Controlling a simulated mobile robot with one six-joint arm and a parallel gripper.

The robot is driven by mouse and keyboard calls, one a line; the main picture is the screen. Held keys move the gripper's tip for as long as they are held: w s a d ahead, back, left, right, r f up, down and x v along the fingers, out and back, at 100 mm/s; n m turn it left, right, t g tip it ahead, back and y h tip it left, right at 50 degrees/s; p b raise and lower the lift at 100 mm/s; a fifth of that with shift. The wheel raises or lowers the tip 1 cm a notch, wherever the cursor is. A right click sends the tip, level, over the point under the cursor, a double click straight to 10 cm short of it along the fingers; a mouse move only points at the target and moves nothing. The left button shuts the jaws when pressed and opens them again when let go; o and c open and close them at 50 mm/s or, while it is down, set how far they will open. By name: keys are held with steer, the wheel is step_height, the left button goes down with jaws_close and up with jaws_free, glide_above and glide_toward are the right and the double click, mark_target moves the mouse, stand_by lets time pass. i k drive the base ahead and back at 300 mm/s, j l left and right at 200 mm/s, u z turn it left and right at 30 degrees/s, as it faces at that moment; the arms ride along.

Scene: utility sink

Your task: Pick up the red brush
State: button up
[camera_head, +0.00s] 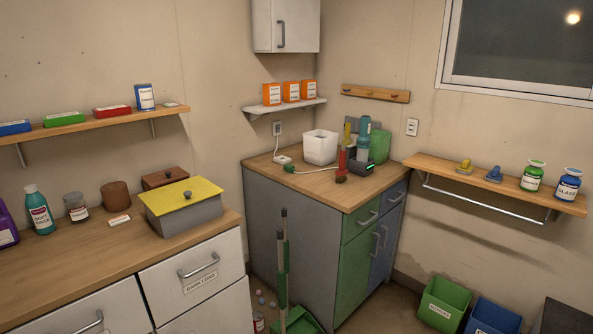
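An upright red object, which looks like the red brush (342,161), stands on the corner counter (345,197). It has a slim red upper part and a small dark end at the counter top. It is just right of a white tub (319,147) and in front of a dark holder (360,166). It is small in view, so I cannot tell whether it leans on the holder. A flat red item (112,112) with a white top lies on the left wall shelf; I cannot tell what it is. My gripper is not in view.
A teal bottle (363,137) and a green container (380,146) crowd the counter's back corner. Long-handled tools (284,255) stand before the cabinet. Green (443,303) and blue (493,316) bins stand at lower right.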

mark_target(340, 173)
steer(key=i+l, duration=0.15)
steer(key=i, duration=0.8)
steer(key=i+l+z, duration=0.1)
steer(key=i, duration=0.85)
steer(key=i+l, duration=0.15)
steer(key=i, duration=0.85)
